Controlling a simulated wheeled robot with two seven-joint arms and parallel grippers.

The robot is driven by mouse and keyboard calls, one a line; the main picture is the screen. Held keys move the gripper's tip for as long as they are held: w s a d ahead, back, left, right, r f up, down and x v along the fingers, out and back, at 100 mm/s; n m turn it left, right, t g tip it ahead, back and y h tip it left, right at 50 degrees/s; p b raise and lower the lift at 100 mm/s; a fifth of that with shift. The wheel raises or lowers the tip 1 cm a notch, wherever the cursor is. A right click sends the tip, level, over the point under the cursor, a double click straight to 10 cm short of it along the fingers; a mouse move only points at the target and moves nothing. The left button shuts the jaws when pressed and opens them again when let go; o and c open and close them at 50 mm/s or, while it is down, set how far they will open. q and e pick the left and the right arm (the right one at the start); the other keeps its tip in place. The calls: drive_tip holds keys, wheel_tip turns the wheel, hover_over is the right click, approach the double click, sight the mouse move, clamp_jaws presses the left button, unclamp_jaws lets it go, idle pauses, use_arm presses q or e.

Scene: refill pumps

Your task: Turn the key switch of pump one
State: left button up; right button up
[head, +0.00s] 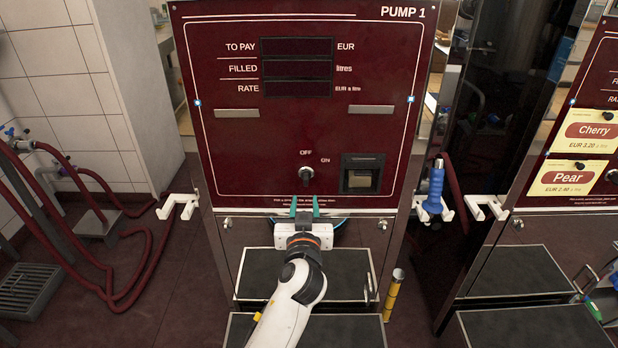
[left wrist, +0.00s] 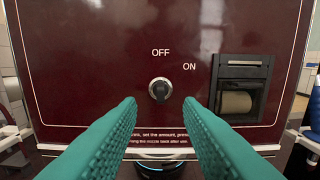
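Pump one (head: 310,135) is a dark red panel marked PUMP 1 in the head view. Its key switch (head: 306,174) is a small round silver knob below the OFF label, with ON to its upper right. In the left wrist view the key switch (left wrist: 160,89) sits centred between and beyond my fingers, and its slot looks near upright. My left gripper (head: 304,209) has teal fingers held apart, just below the switch in the head view. In the left wrist view my left gripper (left wrist: 163,108) is open and empty, apart from the switch. My right gripper is not in view.
A receipt slot (head: 362,174) is right of the switch. A blue nozzle (head: 435,185) hangs at the pump's right side. Dark trays (head: 345,275) lie below. Red hoses (head: 130,255) are at left. A second pump (head: 588,110) with Cherry and Pear labels stands at right.

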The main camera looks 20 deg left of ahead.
sight(306, 180)
use_arm(q)
drive_tip(key=x, duration=0.8)
drive_tip(key=shift+f, duration=0.1)
drive_tip(key=shift+w+a, duration=0.15)
drive_tip(key=shift+w, duration=0.55)
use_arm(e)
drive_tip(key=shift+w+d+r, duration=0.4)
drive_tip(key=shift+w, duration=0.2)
use_arm(q)
drive_tip(key=shift+c, duration=0.5)
clamp_jaws()
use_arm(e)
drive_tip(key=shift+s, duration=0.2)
